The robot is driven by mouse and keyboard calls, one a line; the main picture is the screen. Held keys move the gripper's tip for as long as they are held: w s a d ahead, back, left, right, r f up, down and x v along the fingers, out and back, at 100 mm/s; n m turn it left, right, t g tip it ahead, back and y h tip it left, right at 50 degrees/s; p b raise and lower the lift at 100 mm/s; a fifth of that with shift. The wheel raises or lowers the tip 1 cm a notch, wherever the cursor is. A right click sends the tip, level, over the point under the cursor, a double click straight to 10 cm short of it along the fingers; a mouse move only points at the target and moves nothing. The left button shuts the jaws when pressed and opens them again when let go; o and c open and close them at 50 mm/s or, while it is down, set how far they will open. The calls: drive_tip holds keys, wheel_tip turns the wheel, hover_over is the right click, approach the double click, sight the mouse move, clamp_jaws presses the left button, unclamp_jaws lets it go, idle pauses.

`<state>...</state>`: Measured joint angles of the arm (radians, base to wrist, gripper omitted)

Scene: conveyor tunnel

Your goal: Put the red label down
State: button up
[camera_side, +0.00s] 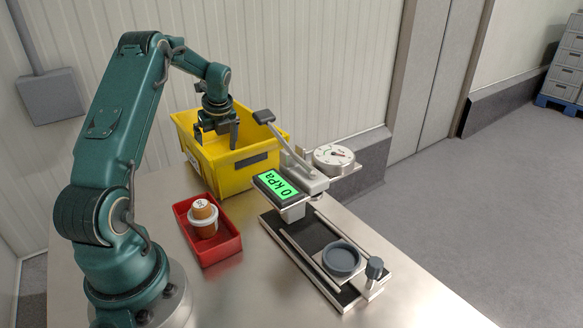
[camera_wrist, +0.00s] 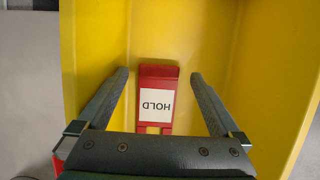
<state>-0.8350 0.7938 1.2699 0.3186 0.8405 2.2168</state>
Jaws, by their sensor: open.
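The red label (camera_wrist: 158,73) with a white panel reading HOLD shows in the wrist view, inside the yellow bin (camera_side: 224,178). The bin's yellow walls and floor surround it in the wrist view (camera_wrist: 95,30). My gripper (camera_wrist: 160,75) is open, with one finger on each side of the label and a gap on both sides. Neither finger touches it, and the gripper holds nothing. In the side view my gripper (camera_side: 217,138) points down at the bin's opening. The label is hidden there by the bin wall.
A red tray (camera_side: 222,250) holding a stacked white and brown part stands in front of the bin. The table's front is clear.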

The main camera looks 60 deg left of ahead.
drive_tip(key=v, duration=1.3)
